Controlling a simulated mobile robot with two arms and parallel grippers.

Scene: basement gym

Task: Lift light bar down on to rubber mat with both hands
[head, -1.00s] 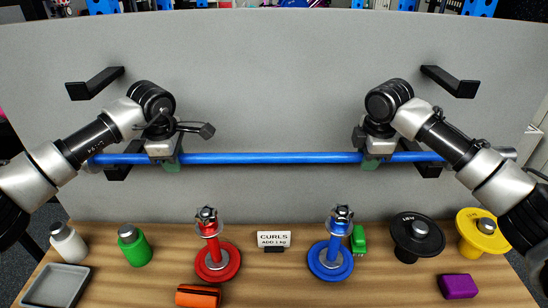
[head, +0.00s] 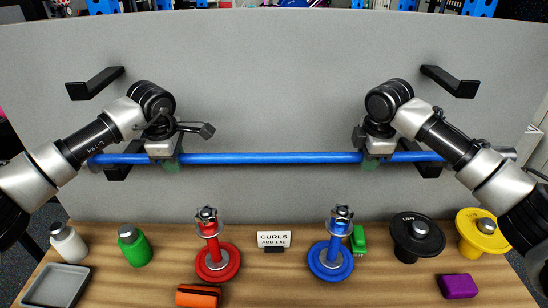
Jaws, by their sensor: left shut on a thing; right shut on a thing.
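No rubber mat can be made out in this view.
Below, the wooden bench (head: 270,285) holds a red stand (head: 216,262), a blue stand (head: 330,262), a black weight (head: 417,240), a yellow weight (head: 482,232), bottles, a grey tray (head: 57,285) and a sign (head: 274,239). Two upper brackets, left (head: 95,83) and right (head: 450,82), are empty.

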